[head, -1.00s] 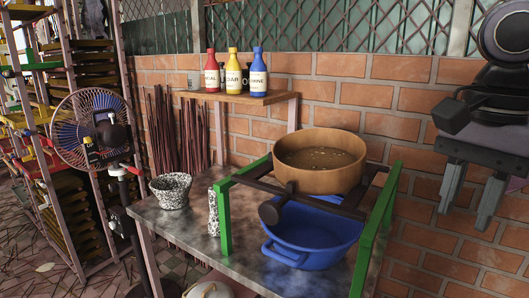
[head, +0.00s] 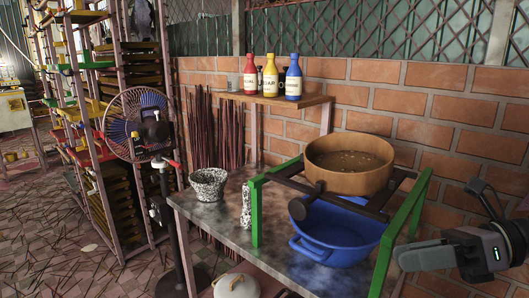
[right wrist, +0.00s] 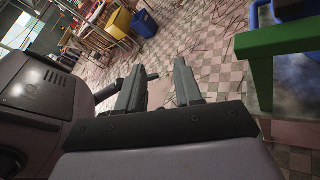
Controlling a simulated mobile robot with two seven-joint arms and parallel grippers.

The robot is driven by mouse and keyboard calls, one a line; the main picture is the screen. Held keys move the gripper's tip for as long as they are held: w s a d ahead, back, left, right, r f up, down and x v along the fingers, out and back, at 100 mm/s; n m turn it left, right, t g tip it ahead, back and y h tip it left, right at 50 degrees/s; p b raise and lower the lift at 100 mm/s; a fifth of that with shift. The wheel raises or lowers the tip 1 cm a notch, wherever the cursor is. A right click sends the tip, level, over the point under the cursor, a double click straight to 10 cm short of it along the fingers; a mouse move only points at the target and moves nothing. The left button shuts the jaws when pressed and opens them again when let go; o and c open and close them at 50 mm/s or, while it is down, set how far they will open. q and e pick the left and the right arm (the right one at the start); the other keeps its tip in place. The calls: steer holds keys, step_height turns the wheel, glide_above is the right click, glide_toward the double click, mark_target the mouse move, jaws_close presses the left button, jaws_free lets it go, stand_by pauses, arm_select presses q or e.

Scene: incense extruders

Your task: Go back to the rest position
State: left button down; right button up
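My right gripper (head: 402,257) is at the lower right of the head view, beside the green-framed stand and pointing left. In the right wrist view its two fingers (right wrist: 159,66) stand apart with nothing between them, and the tiled floor shows through the gap. My left gripper is in neither view.
A metal table (head: 215,221) carries a mortar (head: 208,187), a blue basin (head: 335,240) and a wooden bowl (head: 350,167) on a green-framed stand (head: 254,215). A fan (head: 140,125) stands left of it.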

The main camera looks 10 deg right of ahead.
step_height(320, 180, down, 18)
steer(key=w+d+m+t+h+p, duration=0.2)
steer(key=m+t+h, duration=0.8)
steer(key=m, duration=1.7)
steer(key=s+a+f+m+g+h, duration=0.1)
steer(key=s+a+f+m+g, duration=0.1)
steer(key=s+a+f+m, duration=0.3)
steer(key=s+a+f+m+g+p, duration=0.1)
steer(key=s+a+f+m+g, duration=0.1)
steer(key=s+a+f+m, duration=0.3)
step_height(320, 180, down, 6)
steer(key=s+m, duration=0.1)
steer(key=m, duration=0.3)
steer(key=shift+s+a+r+m+h, duration=0.2)
steer(key=shift+a+m+h, duration=0.15)
steer(key=shift+m+h, duration=0.05)
